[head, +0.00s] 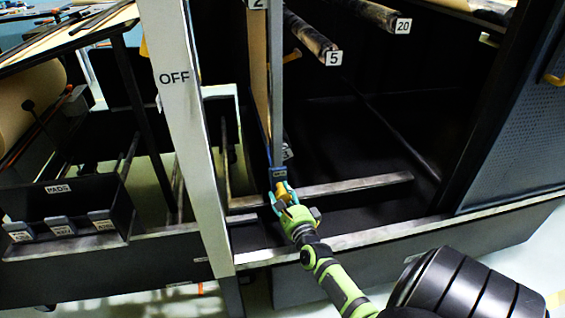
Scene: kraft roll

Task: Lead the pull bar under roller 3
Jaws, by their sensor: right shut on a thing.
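My right gripper (281,190), green and grey with light-blue fingertips, reaches in from the lower right. It is shut on a small yellow piece (280,187), which looks like the grip of the pull bar; the fingers hide most of it. It sits just below a dark blue-grey block at the foot of an upright metal strip (276,90). A brown paper web (257,65) hangs left of this strip, below a plate marked 2 (257,4). My left gripper is not in view.
Rollers marked 5 (311,34) and 20 (372,14) are at upper right. A pale OFF post (185,110) stands left of my gripper. Metal rails (350,187) cross the dark bay low down. A PADS bin (78,210) is at left, a perforated panel (515,140) at right.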

